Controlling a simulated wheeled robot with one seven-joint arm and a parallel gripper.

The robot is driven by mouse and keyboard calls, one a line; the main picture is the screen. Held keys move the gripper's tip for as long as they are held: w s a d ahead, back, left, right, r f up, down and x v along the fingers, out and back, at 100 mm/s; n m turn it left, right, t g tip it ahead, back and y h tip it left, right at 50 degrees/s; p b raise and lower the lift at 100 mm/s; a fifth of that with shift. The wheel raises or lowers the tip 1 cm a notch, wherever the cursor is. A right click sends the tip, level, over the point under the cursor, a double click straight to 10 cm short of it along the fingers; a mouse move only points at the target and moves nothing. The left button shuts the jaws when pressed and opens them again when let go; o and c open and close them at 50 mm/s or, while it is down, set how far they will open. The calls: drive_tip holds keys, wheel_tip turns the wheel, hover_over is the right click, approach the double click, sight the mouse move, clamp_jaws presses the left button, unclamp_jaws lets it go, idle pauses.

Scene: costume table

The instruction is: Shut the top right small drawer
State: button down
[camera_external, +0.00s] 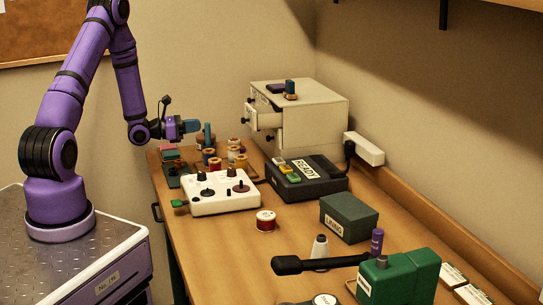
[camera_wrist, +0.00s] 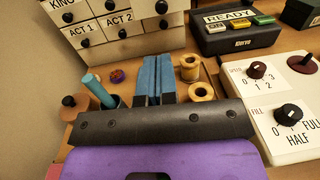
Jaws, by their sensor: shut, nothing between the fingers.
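A cream cabinet of small drawers (camera_external: 318,118) stands at the far end of the table. In the external view, a small drawer (camera_external: 267,120) at the right of its front sticks out. The wrist view shows the cabinet front (camera_wrist: 145,44) at the top, with black knobs and labels including ACT 1 and ACT 2; its top row is cut off. My gripper (camera_external: 198,126) is shut and empty, left of the cabinet and apart from it. Its blue fingers (camera_wrist: 157,75) point towards the cabinet front in the wrist view.
Thread spools (camera_wrist: 190,68) and a teal cylinder (camera_wrist: 93,84) stand near my fingers. A white control box (camera_external: 222,193) and a black READY box (camera_external: 305,178) stand nearby. Small items (camera_external: 290,90) sit on the cabinet.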

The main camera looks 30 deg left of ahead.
approach(259, 118)
drive_tip(key=w+a+f, duration=0.1)
drive_tip(key=w+f, duration=0.1)
drive_tip(key=w, duration=0.3)
drive_tip(key=shift+w+r, duration=0.1)
drive_tip(key=shift+w, duration=0.2)
drive_tip(key=x, duration=0.8)
drive_tip(key=shift+w+d, duration=0.1)
drive_tip(key=shift+w, duration=0.4)
drive_tip(key=shift+d+r, duration=0.15)
drive_tip(key=shift+w, duration=0.1)
drive_tip(key=shift+a, duration=0.25)
drive_tip(key=v, duration=1.4)
